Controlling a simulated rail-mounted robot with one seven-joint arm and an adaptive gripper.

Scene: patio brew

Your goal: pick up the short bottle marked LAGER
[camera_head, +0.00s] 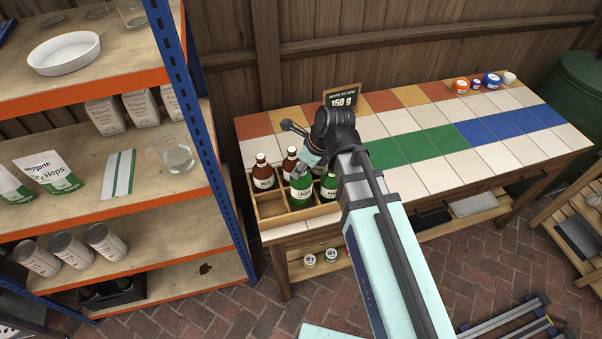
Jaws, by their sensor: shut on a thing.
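A short green bottle with a white label that seems to read LAGER (301,195) is in the wooden crate (290,219) at the left end of the tiled table. My gripper (303,171) reaches down over the crate and is shut on the top of this bottle, hiding its neck. The bottle looks upright or slightly tilted; whether its base is clear of the crate floor I cannot tell. Another green bottle (328,187) stands just to its right, partly behind my arm. Two brown bottles stand to its left and behind, one at the left (263,175) and one behind (290,160).
A sign reading 150 g (343,99) stands behind my gripper. Several small jars (461,85) sit at the table's far right corner. The tiled top (420,147) between is clear. A shelf rack with a blue post (190,110) stands close left of the crate.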

